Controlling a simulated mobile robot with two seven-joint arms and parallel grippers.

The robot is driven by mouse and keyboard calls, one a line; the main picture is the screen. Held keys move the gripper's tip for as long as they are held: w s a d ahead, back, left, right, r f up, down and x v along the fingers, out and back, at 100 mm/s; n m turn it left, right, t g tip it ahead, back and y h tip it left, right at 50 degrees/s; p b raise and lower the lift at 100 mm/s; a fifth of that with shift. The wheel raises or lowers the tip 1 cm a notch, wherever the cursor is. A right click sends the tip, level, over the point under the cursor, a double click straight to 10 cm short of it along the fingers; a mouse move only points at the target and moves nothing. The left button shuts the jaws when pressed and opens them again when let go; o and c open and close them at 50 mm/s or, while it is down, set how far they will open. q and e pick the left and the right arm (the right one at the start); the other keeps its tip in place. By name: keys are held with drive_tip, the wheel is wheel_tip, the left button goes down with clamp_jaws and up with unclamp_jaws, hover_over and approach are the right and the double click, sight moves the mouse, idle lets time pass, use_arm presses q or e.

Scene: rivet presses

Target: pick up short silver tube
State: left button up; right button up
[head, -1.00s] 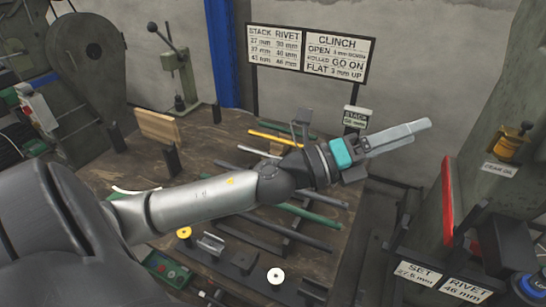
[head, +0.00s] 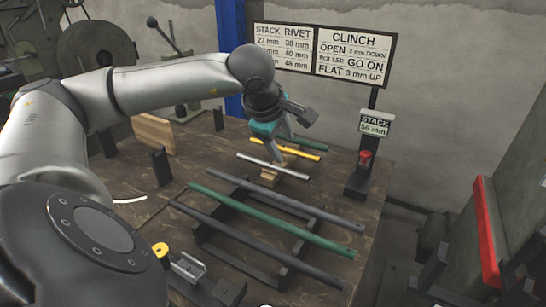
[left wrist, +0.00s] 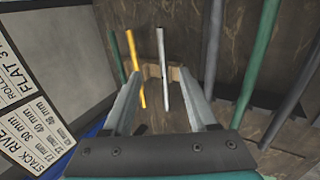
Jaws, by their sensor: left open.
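The short silver tube (head: 272,166) lies near the back of the bench, resting on a small wooden block (head: 269,178). My left gripper (head: 284,150) is open and empty, pointing down close above the tube. In the left wrist view the silver tube (left wrist: 162,60) shows between the two open fingers (left wrist: 161,76), nearer the middle. A yellow tube (head: 296,144) lies just behind it and shows by the left finger in the left wrist view (left wrist: 137,72). I cannot tell whether a finger touches either tube. My right gripper is not in view.
Long dark tubes (head: 290,206) and a green tube (head: 270,219) lie on a black rack in front. A sign board (head: 325,53) stands behind the gripper.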

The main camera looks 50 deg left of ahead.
use_arm(q)
drive_tip(key=b, duration=0.1)
hover_over(294, 173)
drive_tip(key=s+d, duration=0.1)
drive_tip(key=s, duration=0.2)
wheel_tip(294, 173, down, 8)
drive_tip(key=shift+b+x, duration=0.9)
drive_tip(key=shift+x, duration=1.3)
drive_tip(key=shift+w+a+f, duration=0.1)
drive_tip(key=shift+w+f, duration=0.15)
drive_tip(key=shift+f, duration=0.05)
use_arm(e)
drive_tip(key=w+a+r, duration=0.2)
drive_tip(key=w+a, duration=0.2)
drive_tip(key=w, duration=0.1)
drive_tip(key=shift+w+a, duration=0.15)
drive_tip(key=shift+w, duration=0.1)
use_arm(q)
clamp_jaws()
